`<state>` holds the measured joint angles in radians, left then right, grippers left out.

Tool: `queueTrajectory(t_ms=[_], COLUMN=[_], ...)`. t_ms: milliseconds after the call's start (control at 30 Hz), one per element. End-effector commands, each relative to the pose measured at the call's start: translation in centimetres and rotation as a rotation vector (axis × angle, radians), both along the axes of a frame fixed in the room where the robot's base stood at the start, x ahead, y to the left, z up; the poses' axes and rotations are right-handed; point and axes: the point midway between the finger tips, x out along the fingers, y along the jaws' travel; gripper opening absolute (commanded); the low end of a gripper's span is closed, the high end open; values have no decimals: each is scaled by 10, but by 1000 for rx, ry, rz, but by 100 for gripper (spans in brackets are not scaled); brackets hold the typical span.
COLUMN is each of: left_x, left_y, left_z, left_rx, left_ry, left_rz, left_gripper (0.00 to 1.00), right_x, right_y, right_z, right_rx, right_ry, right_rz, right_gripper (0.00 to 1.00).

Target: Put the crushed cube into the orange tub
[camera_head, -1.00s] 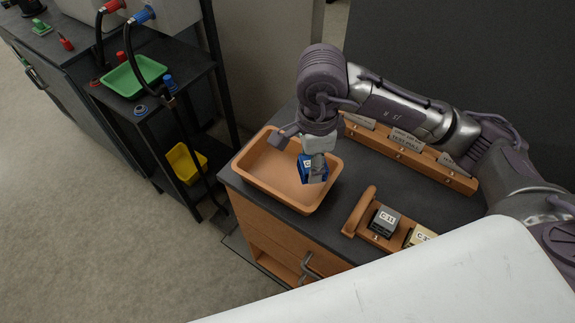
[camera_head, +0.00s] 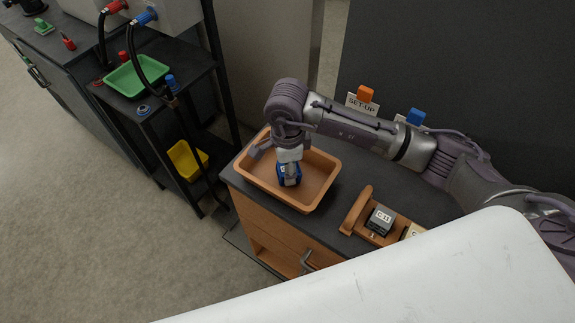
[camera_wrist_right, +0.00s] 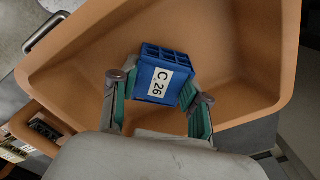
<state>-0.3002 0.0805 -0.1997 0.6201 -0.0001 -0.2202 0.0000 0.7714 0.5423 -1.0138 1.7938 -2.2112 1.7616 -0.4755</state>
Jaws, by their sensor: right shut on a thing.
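The blue lattice cube (camera_head: 289,174) is held by my right gripper (camera_head: 289,160) inside the outline of the orange tub (camera_head: 318,160). In the right wrist view the blue cube (camera_wrist_right: 163,78) carries a white label reading "C 26", and the two fingers of my right gripper (camera_wrist_right: 157,100) close on its sides. The orange tub (camera_wrist_right: 235,45) spreads around and below the cube there. Whether the cube touches the tub floor I cannot tell. My left gripper is not in view.
The tub stands on a dark-topped wooden cabinet (camera_head: 230,178). A wooden rack (camera_head: 357,210) with a grey cube (camera_head: 381,218) labelled "C 11" lies to its right. A green tray (camera_head: 135,75) and yellow bin (camera_head: 187,160) are at the left. A white surface (camera_head: 430,270) fills the lower right.

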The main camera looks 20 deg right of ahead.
Motion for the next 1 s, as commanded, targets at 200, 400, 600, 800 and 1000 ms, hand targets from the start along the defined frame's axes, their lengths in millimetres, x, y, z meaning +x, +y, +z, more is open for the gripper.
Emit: queueTrajectory(t_ms=[200,400,600,800,1000], left_x=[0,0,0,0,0], left_y=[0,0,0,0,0], left_z=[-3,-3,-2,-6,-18], left_rx=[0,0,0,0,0], left_ry=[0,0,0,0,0], left_rz=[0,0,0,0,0], left_gripper=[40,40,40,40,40], right_x=[0,0,0,2,2], right_y=[0,0,0,0,0], right_z=[-3,-2,-1,17,61], right_rx=[0,0,0,1,1], right_ry=[0,0,0,-6,-8], right_rz=[0,0,0,1,0], right_gripper=[57,71,71,71,71])
